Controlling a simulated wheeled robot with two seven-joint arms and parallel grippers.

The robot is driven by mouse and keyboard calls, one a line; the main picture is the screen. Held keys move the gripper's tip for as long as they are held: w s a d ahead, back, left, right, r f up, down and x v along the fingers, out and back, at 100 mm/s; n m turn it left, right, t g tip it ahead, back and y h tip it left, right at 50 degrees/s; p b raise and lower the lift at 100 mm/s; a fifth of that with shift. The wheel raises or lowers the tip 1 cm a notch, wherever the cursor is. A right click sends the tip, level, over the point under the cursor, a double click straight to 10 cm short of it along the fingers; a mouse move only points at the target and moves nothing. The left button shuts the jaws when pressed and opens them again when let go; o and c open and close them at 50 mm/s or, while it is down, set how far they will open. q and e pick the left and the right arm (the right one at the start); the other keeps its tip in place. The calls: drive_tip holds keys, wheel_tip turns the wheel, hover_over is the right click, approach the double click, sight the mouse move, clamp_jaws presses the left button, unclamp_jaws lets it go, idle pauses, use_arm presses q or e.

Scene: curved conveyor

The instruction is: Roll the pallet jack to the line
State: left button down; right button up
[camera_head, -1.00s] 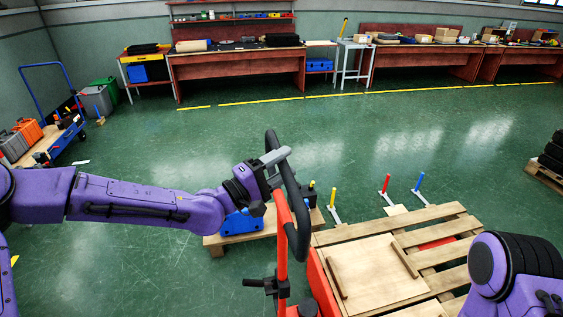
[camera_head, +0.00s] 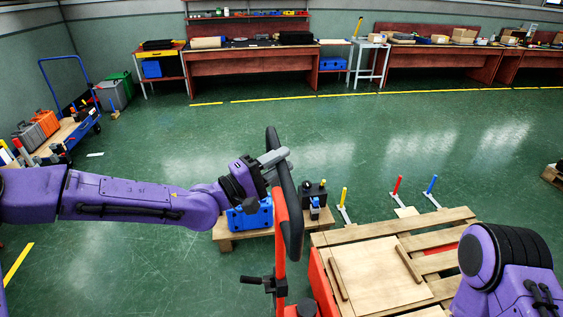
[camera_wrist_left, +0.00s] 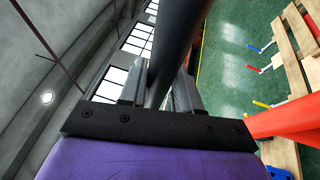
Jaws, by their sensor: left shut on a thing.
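The pallet jack has a black loop handle (camera_head: 291,215) on a red upright shaft (camera_head: 280,240). Its red body (camera_head: 322,283) stands against a wooden pallet (camera_head: 447,215), which carries a flat board (camera_head: 378,272). In the left wrist view the black handle bar (camera_wrist_left: 176,45) runs between the fingers, and the red shaft (camera_wrist_left: 285,120) shows at the right. My right arm is at the lower right in the head view, and its gripper is out of view. The forks are hidden under the pallet.
A low pallet (camera_head: 228,236) with a blue item (camera_head: 250,216) sits left of the jack. Red (camera_head: 396,188) and blue (camera_head: 432,187) upright bars stand behind the pallet. A blue cart (camera_head: 75,135) is far left. Open green floor reaches a yellow line (camera_head: 350,95) before the benches.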

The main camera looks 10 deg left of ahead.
use_arm(q)
drive_tip(key=shift+s+a, duration=0.15)
drive_tip(key=shift+a, duration=0.1)
drive_tip(key=c, duration=0.9)
unclamp_jaws()
drive_tip(key=shift+r, duration=0.1)
drive_tip(key=shift+w+d, duration=0.35)
drive_tip(key=shift+d, duration=0.5)
drive_tip(key=shift+s+a, duration=0.1)
drive_tip(key=b+v, duration=0.1)
drive_tip(key=v, duration=0.9)
drive_tip(key=shift+a, duration=0.15)
